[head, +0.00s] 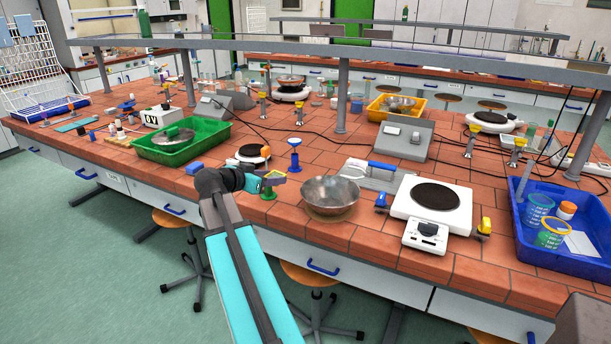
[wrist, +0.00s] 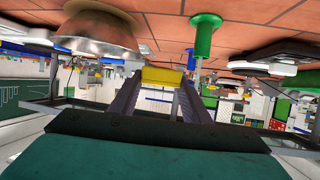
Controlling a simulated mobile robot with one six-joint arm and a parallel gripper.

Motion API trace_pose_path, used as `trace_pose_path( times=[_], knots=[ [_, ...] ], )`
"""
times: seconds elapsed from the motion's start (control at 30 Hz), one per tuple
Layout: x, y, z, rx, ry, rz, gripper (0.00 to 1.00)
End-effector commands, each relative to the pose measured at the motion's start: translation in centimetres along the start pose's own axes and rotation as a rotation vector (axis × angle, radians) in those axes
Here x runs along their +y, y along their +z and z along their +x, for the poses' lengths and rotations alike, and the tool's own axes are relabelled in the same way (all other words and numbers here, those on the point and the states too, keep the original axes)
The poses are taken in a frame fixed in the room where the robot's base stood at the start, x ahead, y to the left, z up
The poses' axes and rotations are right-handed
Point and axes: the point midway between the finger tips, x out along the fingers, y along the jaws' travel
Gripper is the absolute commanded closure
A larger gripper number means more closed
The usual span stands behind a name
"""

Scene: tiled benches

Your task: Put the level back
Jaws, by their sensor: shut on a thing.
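My gripper (head: 271,178) is over the front edge of the tiled bench, beside a green tap stand (head: 268,193) and left of a metal bowl (head: 331,192). In the wrist view the fingers of my gripper (wrist: 160,84) are closed on a small yellow bar (wrist: 163,76), which I take for the level. Only its yellow face shows; no vial or markings can be made out. The wrist picture is upside down, with the bench (wrist: 275,12) at the top. The green stand (wrist: 205,36) and the bowl (wrist: 102,30) show there close by, on either side of the bar.
A blue-topped stand (head: 294,154) is behind my gripper. A hotplate (head: 436,197) and a blue tray (head: 526,235) are to the right, a green tray (head: 208,136) to the left. A shelf post (head: 342,95) rises mid-bench. A blue-handled grey plate (head: 374,179) lies behind the bowl.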

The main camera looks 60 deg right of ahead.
Motion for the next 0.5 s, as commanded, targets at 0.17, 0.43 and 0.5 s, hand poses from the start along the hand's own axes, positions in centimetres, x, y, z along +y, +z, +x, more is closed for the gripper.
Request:
trace_pose_path(
  times=[0.17,0.43,0.5],
  knots=[
    [-4.8,2.5,-5.0,0.001,-0.133,-0.056,0.82],
    [-11.1,6.6,-13.2,0.000,-0.352,-0.145,0.82],
    [-12.6,7.7,-15.6,0.000,-0.414,-0.171,0.82]
  ],
)
